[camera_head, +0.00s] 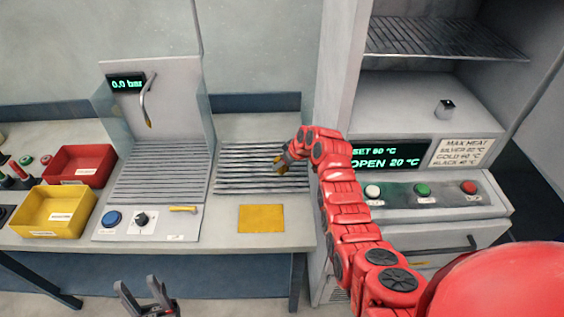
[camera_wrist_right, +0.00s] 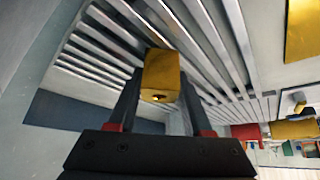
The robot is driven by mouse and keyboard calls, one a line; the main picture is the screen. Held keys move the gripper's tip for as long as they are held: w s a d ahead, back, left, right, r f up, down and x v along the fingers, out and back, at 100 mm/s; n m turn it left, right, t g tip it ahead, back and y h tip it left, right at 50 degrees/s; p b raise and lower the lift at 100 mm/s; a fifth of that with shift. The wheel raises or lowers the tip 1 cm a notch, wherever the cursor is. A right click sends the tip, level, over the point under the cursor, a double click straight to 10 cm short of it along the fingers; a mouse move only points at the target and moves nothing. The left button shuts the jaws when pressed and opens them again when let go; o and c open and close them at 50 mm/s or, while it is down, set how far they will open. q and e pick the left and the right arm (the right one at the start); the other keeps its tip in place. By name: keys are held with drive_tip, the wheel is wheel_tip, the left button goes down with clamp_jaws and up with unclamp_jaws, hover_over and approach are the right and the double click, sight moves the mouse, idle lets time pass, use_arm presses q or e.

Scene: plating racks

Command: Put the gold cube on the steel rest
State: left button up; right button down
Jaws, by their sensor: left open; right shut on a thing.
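The gold cube (camera_wrist_right: 161,72) is held between the fingers of my right gripper (camera_wrist_right: 160,95) in the right wrist view. In the head view my right gripper (camera_head: 283,163) is over the slatted steel rest (camera_head: 235,180), with a bit of gold showing at its tip. The rest's slats also show behind the cube in the wrist view (camera_wrist_right: 215,50). I cannot tell whether the cube touches the slats. My left gripper (camera_head: 147,297) is open and empty at the bottom of the head view, in front of the bench.
A yellow-gold pad (camera_head: 262,218) lies in front of the rest. Left are a slatted station with a gauge (camera_head: 126,84), a red bin (camera_head: 78,165) and a yellow bin (camera_head: 52,212). Right is an open cabinet with a small silvery cube (camera_head: 445,109) inside and buttons below.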

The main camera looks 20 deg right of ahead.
drive_tip(key=shift+c, duration=1.6)
unclamp_jaws()
drive_tip(key=shift+f, duration=0.1)
